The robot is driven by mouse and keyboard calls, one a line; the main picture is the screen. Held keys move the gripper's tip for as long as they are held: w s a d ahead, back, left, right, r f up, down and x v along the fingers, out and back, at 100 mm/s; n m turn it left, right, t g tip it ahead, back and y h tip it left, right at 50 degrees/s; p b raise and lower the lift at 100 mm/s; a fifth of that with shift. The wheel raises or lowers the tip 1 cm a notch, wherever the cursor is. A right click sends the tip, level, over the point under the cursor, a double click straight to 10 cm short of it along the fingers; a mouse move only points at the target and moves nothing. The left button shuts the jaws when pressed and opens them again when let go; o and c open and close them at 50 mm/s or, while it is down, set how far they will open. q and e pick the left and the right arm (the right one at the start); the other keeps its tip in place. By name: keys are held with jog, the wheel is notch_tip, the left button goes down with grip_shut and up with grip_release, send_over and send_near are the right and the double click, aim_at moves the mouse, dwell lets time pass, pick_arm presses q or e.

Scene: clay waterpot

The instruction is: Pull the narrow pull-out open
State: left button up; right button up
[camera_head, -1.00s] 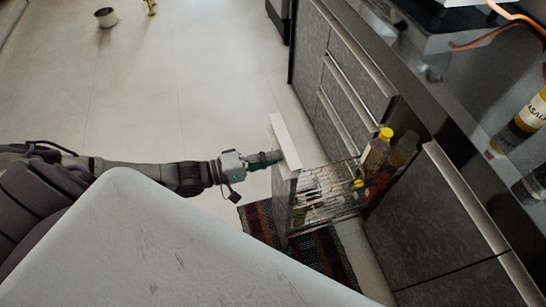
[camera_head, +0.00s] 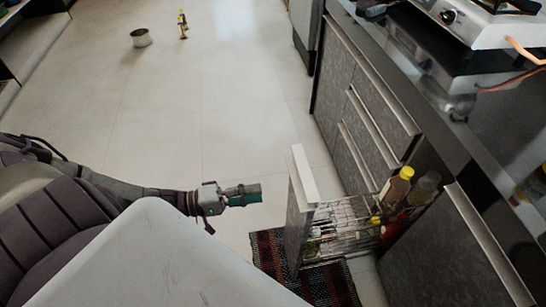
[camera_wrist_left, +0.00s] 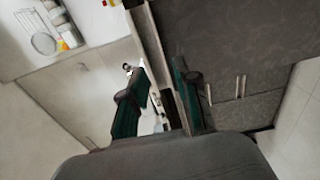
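The narrow pull-out (camera_head: 298,216) stands drawn out from the cabinet row, its grey front panel and pale top edge (camera_head: 302,174) facing left. Its wire basket (camera_head: 345,222) shows behind the panel, with bottles (camera_head: 395,188) toward the cabinet end. My left gripper (camera_head: 258,193) is left of the panel, with a gap between them, holding nothing. In the left wrist view its two green-padded fingers (camera_wrist_left: 160,100) are apart, and the pull-out's panel edge (camera_wrist_left: 150,40) shows beyond them. My right gripper is not in view.
Grey cabinets (camera_head: 350,120) and a dark counter (camera_head: 450,130) run along the right. A striped rug (camera_head: 330,285) lies under the pull-out. A pot (camera_head: 141,38) and a small yellow object (camera_head: 182,24) stand on the far floor. The floor left of the pull-out is clear.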

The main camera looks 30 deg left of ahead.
pick_arm(q)
jog(key=v, duration=0.2)
jog(key=shift+s+a, duration=0.2)
jog(key=shift+a, duration=0.05)
dwell(0.4)
